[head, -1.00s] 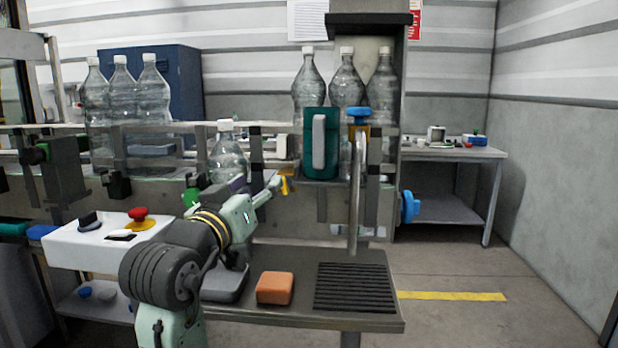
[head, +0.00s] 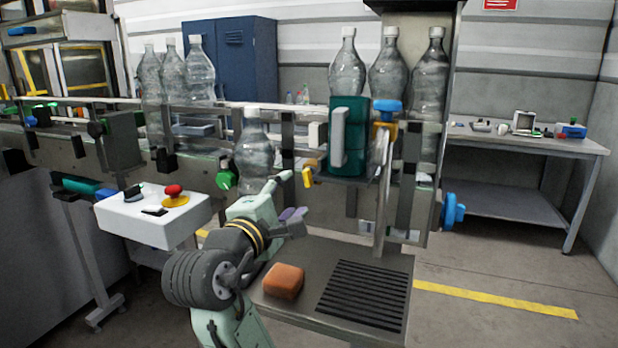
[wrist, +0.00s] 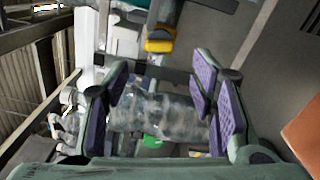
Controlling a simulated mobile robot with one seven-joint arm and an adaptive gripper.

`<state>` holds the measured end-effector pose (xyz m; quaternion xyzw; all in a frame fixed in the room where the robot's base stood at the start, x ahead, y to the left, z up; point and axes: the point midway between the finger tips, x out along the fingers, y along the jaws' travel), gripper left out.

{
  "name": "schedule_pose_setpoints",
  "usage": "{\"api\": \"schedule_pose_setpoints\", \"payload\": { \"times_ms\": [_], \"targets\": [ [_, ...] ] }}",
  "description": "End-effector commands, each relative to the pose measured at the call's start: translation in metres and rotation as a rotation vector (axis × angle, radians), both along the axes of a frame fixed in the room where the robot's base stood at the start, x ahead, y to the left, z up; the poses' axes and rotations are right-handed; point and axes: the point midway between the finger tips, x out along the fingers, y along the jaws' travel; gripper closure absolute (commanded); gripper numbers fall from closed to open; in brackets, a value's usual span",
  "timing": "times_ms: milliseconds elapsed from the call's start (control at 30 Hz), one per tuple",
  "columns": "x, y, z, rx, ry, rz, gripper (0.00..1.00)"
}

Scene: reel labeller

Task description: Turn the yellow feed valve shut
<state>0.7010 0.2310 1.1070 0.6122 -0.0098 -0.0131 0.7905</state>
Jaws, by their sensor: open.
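The yellow feed valve (head: 307,176) is a small yellow handle below the conveyor rail, left of the dark green box in the head view. In the wrist view a yellow part (wrist: 160,40) shows above the jaws. My gripper (head: 291,197) is open, with purple pads, just in front of and slightly below-left of the yellow handle in the head view. In the wrist view my gripper (wrist: 165,90) has nothing gripped between its pads. A clear bottle (wrist: 160,115) appears beyond the jaws. I cannot tell the exact gap to the valve.
A green valve (head: 226,178) sits left of the yellow one. A clear bottle (head: 254,150) stands on the conveyor behind. A dark green box (head: 349,135) is close on the right. An orange block (head: 284,281) and a black ribbed mat (head: 362,296) lie on the lower table.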

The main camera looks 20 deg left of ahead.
Motion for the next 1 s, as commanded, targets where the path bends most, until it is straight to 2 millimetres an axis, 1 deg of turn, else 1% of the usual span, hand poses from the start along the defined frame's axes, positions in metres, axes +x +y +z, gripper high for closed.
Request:
{"api": "schedule_pose_setpoints", "payload": {
  "times_ms": [33,200,300,400,500,600,833,1000],
  "targets": [
    [0.011,-0.002,0.002,-0.001,0.004,-0.006,0.49],
    [0.044,-0.003,0.002,0.000,0.003,-0.004,0.49],
    [0.060,-0.004,0.002,0.000,0.002,-0.004,0.49],
    [0.073,-0.003,0.002,0.002,0.000,-0.002,0.49],
    [0.080,-0.003,0.001,0.002,0.000,-0.002,0.49],
    [0.083,-0.003,0.001,0.002,-0.001,-0.001,0.49],
    [0.084,-0.004,0.000,0.003,-0.002,-0.002,0.49],
    [0.084,-0.004,0.000,0.003,-0.002,-0.002,0.59]
  ]
}}
